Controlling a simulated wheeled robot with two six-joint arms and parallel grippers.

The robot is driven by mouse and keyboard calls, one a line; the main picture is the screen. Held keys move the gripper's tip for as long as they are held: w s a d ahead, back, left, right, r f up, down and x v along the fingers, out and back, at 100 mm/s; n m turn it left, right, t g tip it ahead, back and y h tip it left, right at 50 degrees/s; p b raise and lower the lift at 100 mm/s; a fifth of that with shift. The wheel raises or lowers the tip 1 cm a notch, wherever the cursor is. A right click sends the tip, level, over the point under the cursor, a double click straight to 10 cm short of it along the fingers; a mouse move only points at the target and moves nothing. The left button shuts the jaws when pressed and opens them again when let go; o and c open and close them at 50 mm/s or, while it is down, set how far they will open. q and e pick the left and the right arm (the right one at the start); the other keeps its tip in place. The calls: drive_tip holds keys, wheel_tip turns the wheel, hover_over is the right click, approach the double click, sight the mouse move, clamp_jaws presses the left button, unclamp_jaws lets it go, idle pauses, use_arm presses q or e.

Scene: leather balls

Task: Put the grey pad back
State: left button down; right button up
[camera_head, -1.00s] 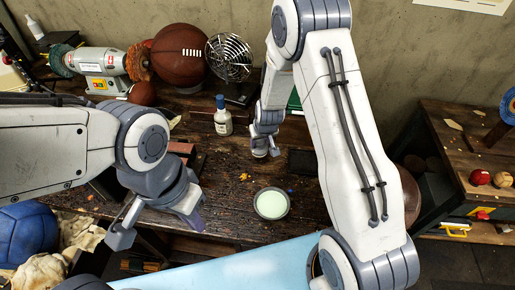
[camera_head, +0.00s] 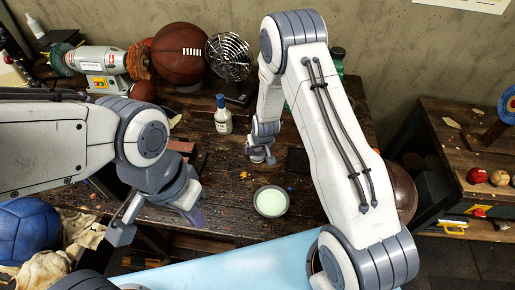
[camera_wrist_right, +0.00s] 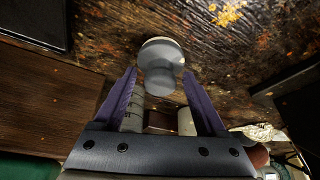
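In the right wrist view, a pale grey round pad with a short knob (camera_wrist_right: 160,55) lies between and just beyond the fingertips of my right gripper (camera_wrist_right: 160,78). Gaps show between its knob and both purple fingers, so the gripper looks open around it. In the head view my right gripper (camera_head: 261,156) points down, low over the middle of the workbench, and mostly hides the pad. My left gripper (camera_head: 160,225) is open and empty at the bench's front left edge. A round dish with pale green contents (camera_head: 272,201) sits in front of the right gripper.
A white bottle with a blue cap (camera_head: 223,117) stands left of the right gripper. A dark flat rectangle (camera_head: 299,160) lies to its right. Bare bench surrounds the dish.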

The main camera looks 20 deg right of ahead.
sight(259, 153)
drive_tip(key=shift+r, duration=0.15)
drive_tip(key=b+v, duration=0.1)
drive_tip(key=v, duration=0.3)
drive_tip(key=shift+r, duration=0.15)
drive_tip(key=s+a+r+n+g+y+p, duration=0.1)
drive_tip(key=s+a+r+n, duration=0.1)
drive_tip(key=s+a+r, duration=0.6)
drive_tip(key=s+a+r+n+g+y+p, duration=0.1)
drive_tip(key=s+a+r+n, duration=0.15)
drive_tip(key=s+r, duration=0.55)
drive_tip(key=s+r+n+g, duration=0.1)
drive_tip(key=s+r, duration=0.2)
drive_tip(key=s, duration=0.5)
drive_tip(key=s+r+n+g+h, duration=0.1)
drive_tip(key=s+r, duration=0.3)
drive_tip(key=s, duration=0.3)
drive_tip(key=shift+s+r+g, duration=0.2)
drive_tip(key=shift+s+g, duration=0.1)
drive_tip(key=shift+s, duration=0.05)
